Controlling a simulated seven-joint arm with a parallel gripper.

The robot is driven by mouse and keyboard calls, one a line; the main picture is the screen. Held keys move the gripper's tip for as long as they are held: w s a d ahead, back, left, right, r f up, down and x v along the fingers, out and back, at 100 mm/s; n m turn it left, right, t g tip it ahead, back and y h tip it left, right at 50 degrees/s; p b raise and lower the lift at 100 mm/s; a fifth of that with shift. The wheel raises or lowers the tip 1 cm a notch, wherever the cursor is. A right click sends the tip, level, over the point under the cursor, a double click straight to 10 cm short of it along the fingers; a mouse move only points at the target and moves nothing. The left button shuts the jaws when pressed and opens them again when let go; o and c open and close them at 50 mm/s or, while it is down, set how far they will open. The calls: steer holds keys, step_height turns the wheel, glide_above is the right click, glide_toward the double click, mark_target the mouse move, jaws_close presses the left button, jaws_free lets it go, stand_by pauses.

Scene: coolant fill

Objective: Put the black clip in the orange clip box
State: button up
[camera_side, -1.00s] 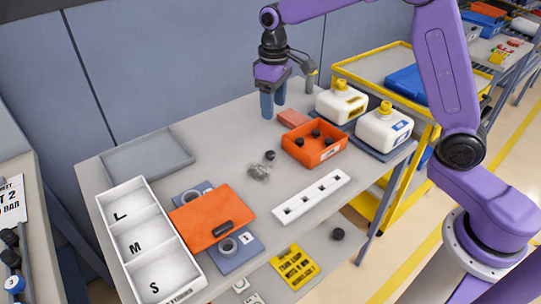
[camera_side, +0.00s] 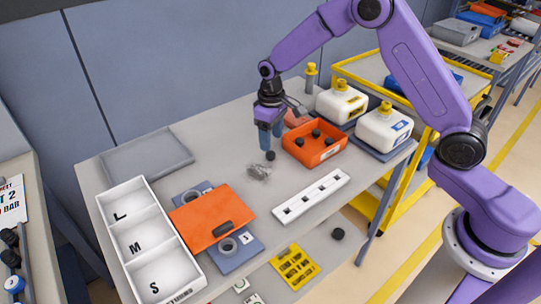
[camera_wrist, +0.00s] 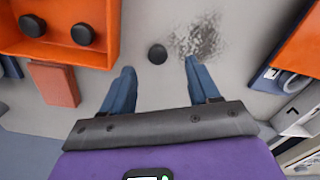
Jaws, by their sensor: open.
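A small round black clip (camera_side: 270,156) lies loose on the grey table beside a crumpled silvery patch. It also shows in the wrist view (camera_wrist: 157,54), just beyond and between my fingertips. The orange clip box (camera_side: 331,152) stands to its right, with several similar black pieces inside; its corner shows at the upper left of the wrist view (camera_wrist: 108,30). My gripper (camera_side: 270,140) points down over the table near the loose clip. In the wrist view its two blue fingers (camera_wrist: 159,68) are apart with nothing between them.
Two white jugs (camera_side: 384,131) stand right of the clip box. A reddish block (camera_wrist: 54,84) lies beside the box. A white slotted strip (camera_side: 311,197), an orange lid-like panel (camera_side: 205,222) and a white L/M/S tray (camera_side: 160,212) lie nearer the front. A grey tray (camera_side: 147,158) sits at back left.

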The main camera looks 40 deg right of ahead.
mark_target(271, 153)
steer(key=shift+w+d+f, duration=0.1)
steer(key=shift+w+f, duration=0.05)
steer(key=shift+f, duration=1.3)
steer(key=shift+w+f, duration=0.15)
steer(key=shift+f, duration=1.25)
jaws_close()
